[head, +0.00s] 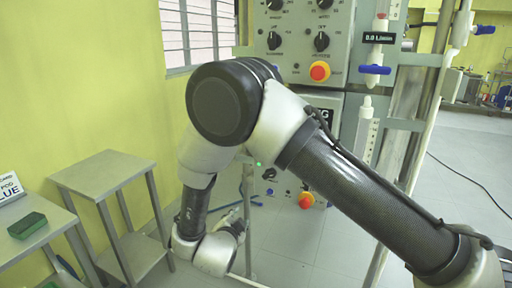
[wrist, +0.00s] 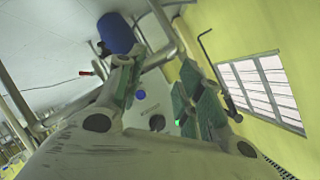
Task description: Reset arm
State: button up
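My arm fills the middle of the head view, bent at a dark elbow, with its wrist links hanging low. My gripper shows in the wrist view (wrist: 158,88), with its two green-padded fingers apart. Nothing is held between them. Behind the gap is a pale surface with a blue round spot. In the head view I cannot make out the fingers clearly; the wrist links are in front of the floor and a thin upright post.
A control panel (head: 296,48) with black knobs and a red-yellow button stands behind my arm. A grey stand (head: 103,172) and a lower table with a green block (head: 27,225) are at left. In the wrist view, a blue cylinder (wrist: 116,33) appears beyond the left finger.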

jog(key=s+a+n+g+y, duration=0.4)
jog(key=s+n+g+y, duration=0.1)
jog(key=s+n+g, duration=0.3)
jog(key=s+d+r+n+h, duration=0.1)
jog(key=s+d+r, duration=0.4)
jog(key=d+r, duration=0.5)
jog(key=s+d+r+n+h, duration=0.1)
jog(key=s+d+r, duration=0.4)
jog(key=d, duration=1.6)
jog(key=s+d+r+n+g+h, duration=0.1)
jog(key=s+d+r, duration=0.5)
jog(key=d+r, duration=1)
